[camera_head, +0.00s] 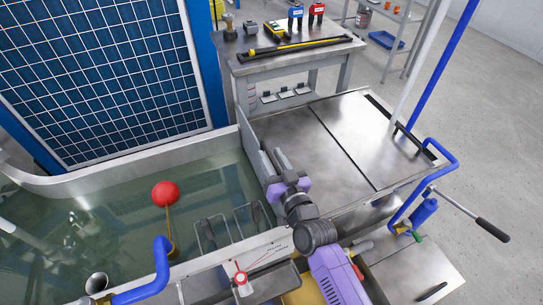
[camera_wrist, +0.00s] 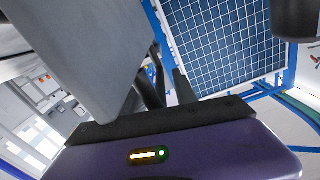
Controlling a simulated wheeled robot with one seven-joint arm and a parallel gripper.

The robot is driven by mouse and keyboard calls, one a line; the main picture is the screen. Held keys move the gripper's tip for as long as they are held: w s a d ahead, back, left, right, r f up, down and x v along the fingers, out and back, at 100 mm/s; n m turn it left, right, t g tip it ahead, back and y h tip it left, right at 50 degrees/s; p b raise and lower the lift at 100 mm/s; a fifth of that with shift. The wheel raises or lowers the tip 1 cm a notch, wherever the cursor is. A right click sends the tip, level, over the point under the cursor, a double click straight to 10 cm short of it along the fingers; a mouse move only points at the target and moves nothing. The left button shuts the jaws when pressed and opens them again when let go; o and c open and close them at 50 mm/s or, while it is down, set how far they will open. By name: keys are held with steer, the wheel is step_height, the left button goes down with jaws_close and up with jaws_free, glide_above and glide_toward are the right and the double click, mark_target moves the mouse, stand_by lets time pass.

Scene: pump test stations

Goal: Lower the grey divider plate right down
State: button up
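A thin upright grey plate (camera_head: 246,132), which looks like the divider plate, stands at the right end of the water tank, beside the steel bench top. Its lower part is hidden by my arm and the tank rim. My gripper (camera_head: 272,160) is close to this plate, pointing toward the back of the scene. Whether it touches the plate is not clear. In the wrist view a large grey slab (camera_wrist: 75,50) fills the upper left, very near the camera; I cannot tell if it is the plate. Dark finger-like parts (camera_wrist: 168,88) show past the purple housing, and nothing is clearly held between them.
The tank (camera_head: 75,215) holds water, a red ball float (camera_head: 165,194) and wire racks (camera_head: 212,232). Blue pipes (camera_head: 432,152) and a lever pump (camera_head: 424,212) stand at the right. A tool table (camera_head: 285,62) is behind. The steel bench top (camera_head: 335,125) is clear.

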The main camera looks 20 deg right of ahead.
jaws_close()
steer(key=shift+a, duration=0.1)
stand_by(1.3)
